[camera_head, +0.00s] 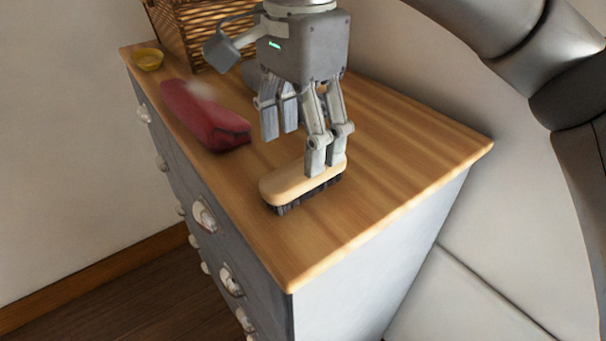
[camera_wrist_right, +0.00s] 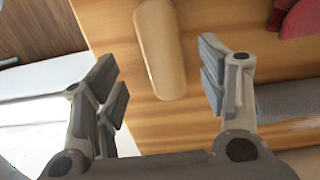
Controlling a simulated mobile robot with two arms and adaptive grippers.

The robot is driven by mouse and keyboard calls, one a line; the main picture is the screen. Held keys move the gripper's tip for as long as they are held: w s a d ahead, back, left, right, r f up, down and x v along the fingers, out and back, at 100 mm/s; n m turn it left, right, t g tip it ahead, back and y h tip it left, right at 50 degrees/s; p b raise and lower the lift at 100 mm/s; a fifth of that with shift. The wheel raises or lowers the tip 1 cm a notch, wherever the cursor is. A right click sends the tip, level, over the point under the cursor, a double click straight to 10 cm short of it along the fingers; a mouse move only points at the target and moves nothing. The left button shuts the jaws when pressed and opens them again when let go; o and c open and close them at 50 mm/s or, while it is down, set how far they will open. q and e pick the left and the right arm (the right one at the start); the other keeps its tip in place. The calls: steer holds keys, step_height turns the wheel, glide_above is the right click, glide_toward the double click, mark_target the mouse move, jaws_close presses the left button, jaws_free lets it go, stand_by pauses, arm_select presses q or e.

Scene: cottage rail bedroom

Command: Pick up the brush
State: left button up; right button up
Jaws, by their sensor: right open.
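The brush (camera_head: 288,186) lies on the wooden dresser top (camera_head: 390,170), bristles down, with a pale wooden back and dark bristles. It also shows in the right wrist view (camera_wrist_right: 160,45), lying beyond and between the fingertips. My right gripper (camera_head: 295,140) is open above the dresser top, by the far end of the brush, and one finger overlaps that end in the head view. In the right wrist view the open fingers (camera_wrist_right: 165,85) have nothing between them. I cannot tell whether a finger touches the brush. My left gripper is not in view.
A red case (camera_head: 205,117) lies left of the brush. A grey item, partly hidden, lies behind my gripper. The front right of the dresser top is clear.

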mark_target(305, 179)
steer(key=f, duration=0.1)
steer(key=f+p, duration=0.1)
steer(key=f, duration=0.1)
steer(key=shift+w+d+p, duration=0.3)
steer(key=shift+w+p, duration=0.05)
steer(key=shift+w, duration=0.05)
step_height(305, 179, down, 2)
steer(key=shift+f+p, duration=0.15)
steer(key=shift+p, duration=0.15)
steer(key=shift+f, duration=0.35)
steer(key=c, duration=1.2)
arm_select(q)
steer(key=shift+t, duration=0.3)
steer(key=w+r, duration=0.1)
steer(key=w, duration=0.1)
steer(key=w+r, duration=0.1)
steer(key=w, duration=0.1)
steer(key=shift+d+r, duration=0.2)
arm_select(e)
steer(key=shift+o, duration=0.2)
steer(key=shift+r, duration=0.1)
